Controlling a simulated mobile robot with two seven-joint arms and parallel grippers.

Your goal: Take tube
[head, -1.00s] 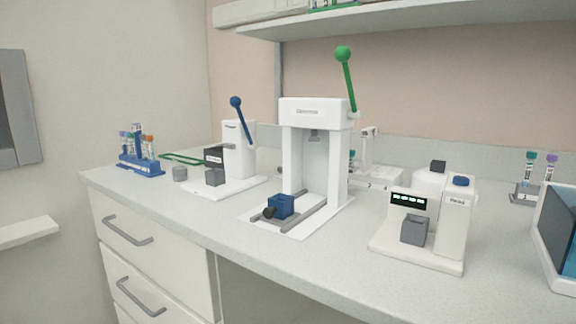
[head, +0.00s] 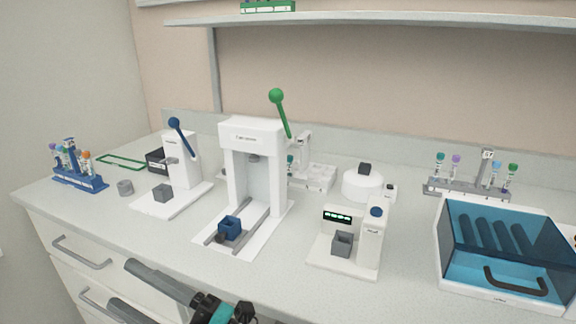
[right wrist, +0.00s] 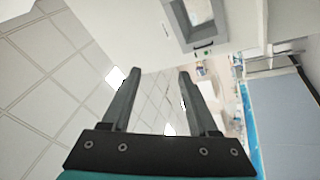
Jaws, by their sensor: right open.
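Capped tubes (head: 86,160) stand in a blue rack (head: 84,182) at the left end of the bench in the head view. More tubes, with green and purple caps (head: 455,164), stand in a grey rack (head: 436,187) at the back right. Which tube is meant cannot be told. My right gripper (head: 121,284) is low in front of the bench, its two grey fingers pointing left, spread apart and empty. In the right wrist view the open fingers (right wrist: 160,76) have nothing between them. My left gripper is not in view.
A white press with a green-knobbed lever (head: 252,134) stands mid-bench. A smaller blue-levered device (head: 183,160) is left of it, a white device with a display (head: 346,254) right. A blue-lidded box (head: 500,225) fills the right. Drawer handles (head: 80,252) project below the bench.

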